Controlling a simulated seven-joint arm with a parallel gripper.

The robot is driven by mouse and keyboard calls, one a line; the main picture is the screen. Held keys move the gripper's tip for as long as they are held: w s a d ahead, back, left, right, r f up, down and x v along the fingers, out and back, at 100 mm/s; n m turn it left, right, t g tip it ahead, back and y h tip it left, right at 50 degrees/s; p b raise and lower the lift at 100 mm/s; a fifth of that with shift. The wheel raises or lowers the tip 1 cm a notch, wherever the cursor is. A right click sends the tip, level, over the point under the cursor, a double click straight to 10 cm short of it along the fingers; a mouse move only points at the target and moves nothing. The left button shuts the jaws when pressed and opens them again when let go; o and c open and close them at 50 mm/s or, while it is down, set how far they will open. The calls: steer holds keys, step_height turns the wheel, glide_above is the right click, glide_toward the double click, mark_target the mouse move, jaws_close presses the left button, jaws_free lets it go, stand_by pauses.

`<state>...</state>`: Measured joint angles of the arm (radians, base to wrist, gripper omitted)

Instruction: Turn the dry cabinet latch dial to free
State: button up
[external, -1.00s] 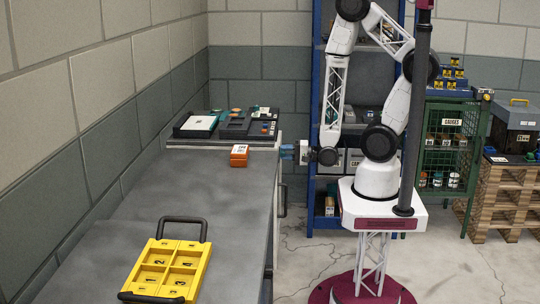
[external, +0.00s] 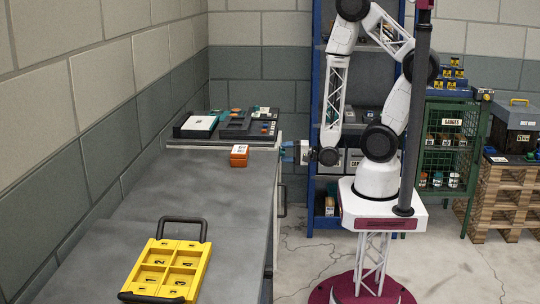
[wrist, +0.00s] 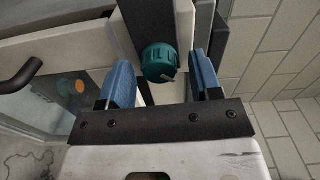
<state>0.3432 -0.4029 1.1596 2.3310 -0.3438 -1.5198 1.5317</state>
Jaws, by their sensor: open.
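The dial cannot be made out there. Which setting its mark points at is too small to read.
The grey bench (external: 205,200) carries an orange box (external: 239,156), a yellow divided tray (external: 168,268) with black handles, and a dark tray of parts (external: 250,123) at the back. A dark bar handle (wrist: 20,78) juts out at left in the wrist view.

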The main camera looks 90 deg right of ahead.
steer(key=s, duration=0.7)
steer(key=shift+s, duration=0.25)
stand_by(0.4)
stand_by(0.6)
